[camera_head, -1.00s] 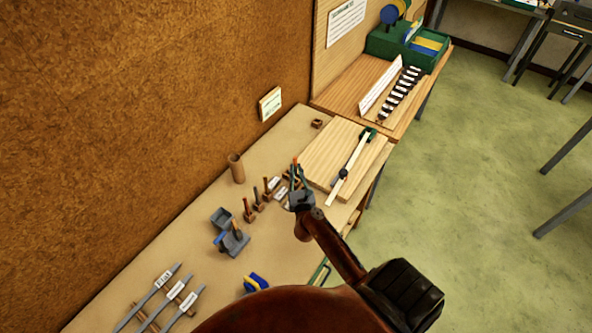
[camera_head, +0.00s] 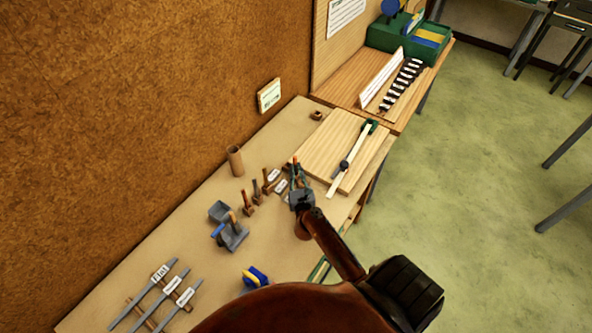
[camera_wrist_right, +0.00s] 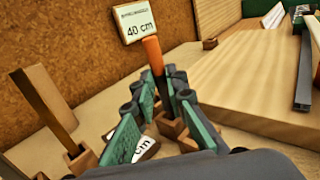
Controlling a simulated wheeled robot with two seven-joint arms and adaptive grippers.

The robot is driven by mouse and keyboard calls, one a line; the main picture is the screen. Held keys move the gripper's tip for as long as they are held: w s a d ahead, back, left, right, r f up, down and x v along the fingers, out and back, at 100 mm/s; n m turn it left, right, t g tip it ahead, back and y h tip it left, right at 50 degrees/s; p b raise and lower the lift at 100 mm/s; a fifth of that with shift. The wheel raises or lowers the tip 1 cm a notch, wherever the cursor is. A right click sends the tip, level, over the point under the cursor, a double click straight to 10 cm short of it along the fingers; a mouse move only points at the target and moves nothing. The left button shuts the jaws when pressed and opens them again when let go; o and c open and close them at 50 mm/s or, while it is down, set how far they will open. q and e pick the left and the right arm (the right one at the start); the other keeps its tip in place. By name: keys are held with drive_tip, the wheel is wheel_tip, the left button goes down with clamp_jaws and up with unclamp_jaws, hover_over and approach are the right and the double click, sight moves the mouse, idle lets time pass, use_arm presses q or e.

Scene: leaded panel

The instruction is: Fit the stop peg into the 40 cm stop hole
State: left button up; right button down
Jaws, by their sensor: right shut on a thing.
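My right gripper (camera_head: 297,178) is shut on the stop peg, near the left end of the wooden board (camera_head: 325,143). In the right wrist view the peg (camera_wrist_right: 153,56) stands roughly upright between the green-padded fingers (camera_wrist_right: 160,95), its orange top showing above a dark shaft. Its lower end is hidden by the fingers and small wooden blocks. The board carries a pale strip (camera_head: 359,143) with a dark knob and a green piece at its far end. I cannot make out the 40 cm stop hole. A card (camera_wrist_right: 143,22) on the wall reads 40 cm. My left gripper is not in view.
Small blocks with upright pegs (camera_head: 247,197) and labels stand left of the gripper. A wooden cup (camera_head: 235,160), a grey tray (camera_head: 232,238) and several labelled files (camera_head: 165,293) are on the bench. Bare benchtop (camera_head: 290,122) lies behind the board.

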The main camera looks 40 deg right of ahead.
drive_tip(key=shift+p, duration=0.55)
idle(1.2)
drive_tip(key=shift+f+b, duration=1.7)
drive_tip(key=shift+f, duration=0.4)
drive_tip(key=c, duration=1.8)
unclamp_jaws()
drive_tip(key=shift+r, duration=0.1)
drive_tip(key=shift+c, duration=0.2)
drive_tip(key=v, duration=1.2)
drive_tip(key=shift+a, duration=0.1)
